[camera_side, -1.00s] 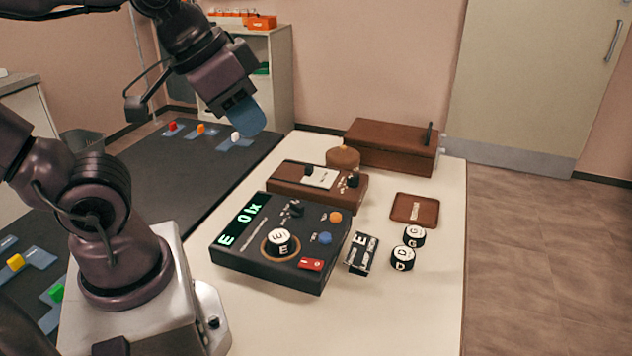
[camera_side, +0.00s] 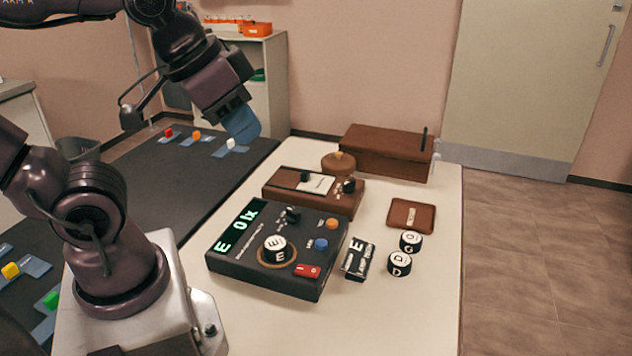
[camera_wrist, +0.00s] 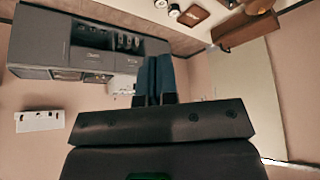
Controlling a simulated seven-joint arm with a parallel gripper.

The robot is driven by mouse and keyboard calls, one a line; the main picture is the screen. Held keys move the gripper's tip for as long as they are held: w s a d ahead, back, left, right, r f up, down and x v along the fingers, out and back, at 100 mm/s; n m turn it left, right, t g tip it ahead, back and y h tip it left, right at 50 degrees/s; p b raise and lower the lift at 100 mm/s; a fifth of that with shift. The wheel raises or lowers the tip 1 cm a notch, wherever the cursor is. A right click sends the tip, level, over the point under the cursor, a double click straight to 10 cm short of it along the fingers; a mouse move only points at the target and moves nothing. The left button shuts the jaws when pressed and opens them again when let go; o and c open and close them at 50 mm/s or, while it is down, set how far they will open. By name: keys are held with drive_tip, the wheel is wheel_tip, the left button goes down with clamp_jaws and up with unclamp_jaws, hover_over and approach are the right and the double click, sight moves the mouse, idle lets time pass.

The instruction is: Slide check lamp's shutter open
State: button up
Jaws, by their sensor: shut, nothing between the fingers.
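My gripper (camera_side: 243,128) is shut and empty, held in the air above the far left edge of the white table. Its blue fingers lie together in the wrist view (camera_wrist: 153,78). I cannot tell for sure which thing is the check lamp. A low brown box (camera_side: 285,193) stands mid-table, with a white plate (camera_side: 315,184), a black knob (camera_side: 304,176) at the plate's left and another dark knob (camera_side: 348,186) at its right. A longer brown case (camera_side: 385,158) stands behind it, with an upright black piece at its right end. My gripper touches neither.
A black console (camera_side: 300,285) with a lit green display and dial stands in front. Right of it are a small E-marked block (camera_side: 357,260), two lettered cylinders (camera_side: 405,252) and a brown tray (camera_side: 411,228). A round brown thing (camera_side: 339,163) stands behind the low box. The table's front right is clear.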

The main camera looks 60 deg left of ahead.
drive_tip(key=o, duration=0.3)
drive_tip(key=shift+a, duration=0.1)
drive_tip(key=o, duration=0.4)
drive_tip(key=shift+w+a+f+n+g, duration=0.3)
drive_tip(key=shift+a+f+g, duration=0.1)
drive_tip(key=shift+f, duration=0.1)
drive_tip(key=shift+w+a+f+n+g, duration=0.2)
drive_tip(key=shift+w+a+f+g, duration=0.1)
drive_tip(key=shift+a+f, duration=0.15)
drive_tip(key=shift+o, duration=0.2)
drive_tip(key=n+g, duration=0.4)
drive_tip(key=n, duration=0.4)
approach(305, 171)
wheel_tip(305, 171, down, 10)
drive_tip(key=shift+w+d+f, duration=0.1)
drive_tip(key=shift+c, duration=0.3)
clamp_jaws()
